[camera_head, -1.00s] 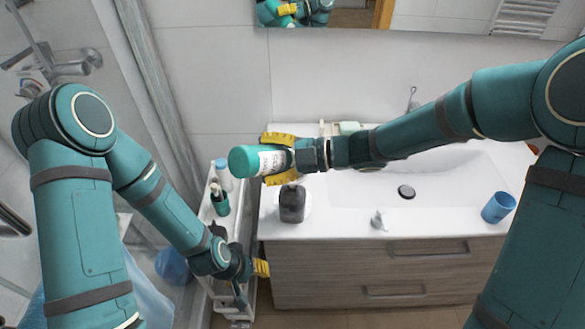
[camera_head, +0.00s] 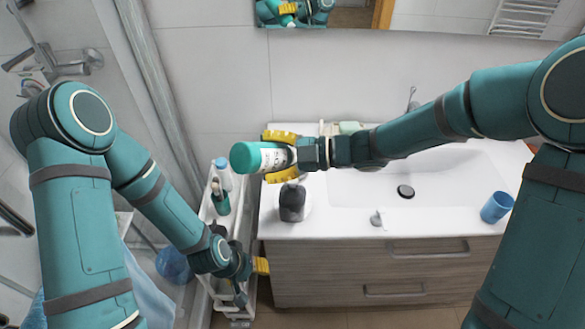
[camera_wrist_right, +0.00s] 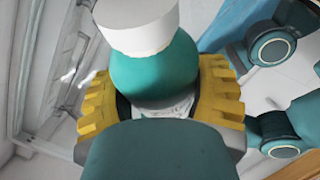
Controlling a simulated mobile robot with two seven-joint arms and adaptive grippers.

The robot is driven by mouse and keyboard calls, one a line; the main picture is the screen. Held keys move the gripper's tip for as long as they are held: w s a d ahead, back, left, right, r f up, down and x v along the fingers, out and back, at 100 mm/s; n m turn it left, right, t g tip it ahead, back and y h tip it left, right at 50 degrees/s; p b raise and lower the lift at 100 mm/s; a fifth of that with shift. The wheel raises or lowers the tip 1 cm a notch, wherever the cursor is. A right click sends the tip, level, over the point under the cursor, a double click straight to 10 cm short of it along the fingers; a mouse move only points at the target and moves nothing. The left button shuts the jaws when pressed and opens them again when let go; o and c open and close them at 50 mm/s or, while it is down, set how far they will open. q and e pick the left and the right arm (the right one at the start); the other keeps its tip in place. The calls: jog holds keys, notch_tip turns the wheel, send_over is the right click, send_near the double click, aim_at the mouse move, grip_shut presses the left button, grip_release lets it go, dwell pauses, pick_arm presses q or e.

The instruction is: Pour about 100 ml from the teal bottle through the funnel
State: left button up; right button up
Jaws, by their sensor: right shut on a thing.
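My right gripper (camera_head: 281,157) is shut on the teal bottle (camera_head: 246,157), which lies nearly level above the counter's left end. Its white label shows beside the yellow fingers. In the right wrist view the bottle's teal body (camera_wrist_right: 155,75) sits between the fingers (camera_wrist_right: 160,105), with a white end piece beyond it. A dark bottle (camera_head: 292,203) with a paler top stands upright on the counter, below the held bottle. A small pale piece (camera_head: 377,219) on the counter's front edge may be the funnel; I cannot tell. My left gripper (camera_head: 261,266) is low beside the cart; its opening is unclear.
The white cart (camera_head: 207,213) holds a blue-capped bottle (camera_head: 222,175) and a dark green cup (camera_head: 220,203) with tools in it. The sink basin (camera_head: 450,185) lies under my right arm.

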jog(key=f+n+h+b, duration=0.1)
jog(key=b, duration=0.1)
jog(key=s+a+f+n+h+b, duration=0.1)
jog(key=b, duration=0.1)
jog(key=shift+f+t, duration=0.3)
jog(key=shift+r, duration=0.1)
